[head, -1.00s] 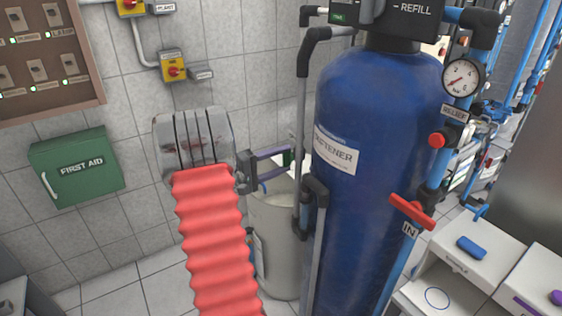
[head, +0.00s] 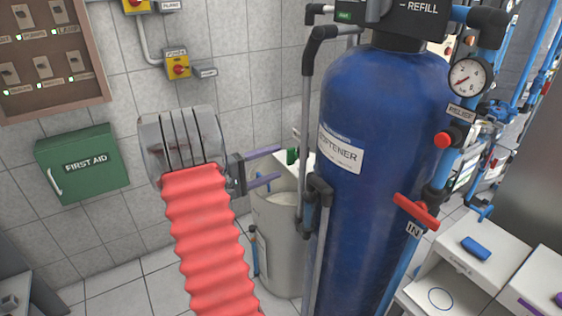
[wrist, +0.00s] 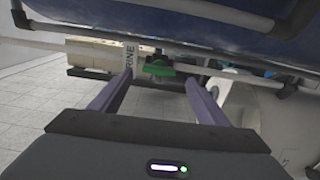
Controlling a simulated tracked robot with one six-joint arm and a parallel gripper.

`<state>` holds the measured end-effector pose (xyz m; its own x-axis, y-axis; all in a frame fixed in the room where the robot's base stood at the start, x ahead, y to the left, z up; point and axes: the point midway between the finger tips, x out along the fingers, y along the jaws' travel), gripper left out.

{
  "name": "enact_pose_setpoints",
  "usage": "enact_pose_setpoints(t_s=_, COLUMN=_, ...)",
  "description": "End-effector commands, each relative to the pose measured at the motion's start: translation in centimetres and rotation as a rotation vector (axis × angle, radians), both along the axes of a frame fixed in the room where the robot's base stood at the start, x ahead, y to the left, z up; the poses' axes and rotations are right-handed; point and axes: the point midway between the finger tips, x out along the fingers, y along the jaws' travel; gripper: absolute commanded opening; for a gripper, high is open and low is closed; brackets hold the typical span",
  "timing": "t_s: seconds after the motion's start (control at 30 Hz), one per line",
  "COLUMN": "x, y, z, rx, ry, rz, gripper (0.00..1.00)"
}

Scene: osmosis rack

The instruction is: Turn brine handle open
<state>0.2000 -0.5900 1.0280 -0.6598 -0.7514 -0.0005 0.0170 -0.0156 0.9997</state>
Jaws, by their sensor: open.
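The brine handle is green (wrist: 158,68) and sits on a thin pipe beside a label that reads in part "RINE" (wrist: 129,56). In the head view a small green part of it (head: 292,156) shows just beyond my fingertips, partly hidden. My gripper (head: 279,164) is open, its two purple fingers pointing right toward the handle. In the wrist view my gripper (wrist: 160,78) has its fingers spread on both sides of the handle, which lies ahead between the tips. I cannot tell whether the fingers touch it.
The blue softener tank (head: 375,180) stands to the right of my gripper, with grey pipes (head: 315,215) along its left side. A pale brine tank (head: 280,235) stands below my fingers. A first aid box (head: 82,163) hangs on the tiled wall at left.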

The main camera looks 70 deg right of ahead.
Motion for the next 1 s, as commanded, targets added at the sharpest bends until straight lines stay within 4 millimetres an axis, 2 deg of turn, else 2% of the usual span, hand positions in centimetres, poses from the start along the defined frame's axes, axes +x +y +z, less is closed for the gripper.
enact_pose_setpoints(t_s=0.3, x=3.8, y=4.2, z=0.0, rx=0.000, ry=0.000, rz=0.004, gripper=0.69)
enact_pose_setpoints(t_s=0.5, x=5.4, y=6.1, z=-0.1, rx=0.000, ry=0.000, rz=0.003, gripper=0.69)
enact_pose_setpoints(t_s=1.0, x=5.8, y=6.6, z=-0.1, rx=0.001, ry=0.001, rz=0.001, gripper=0.69)
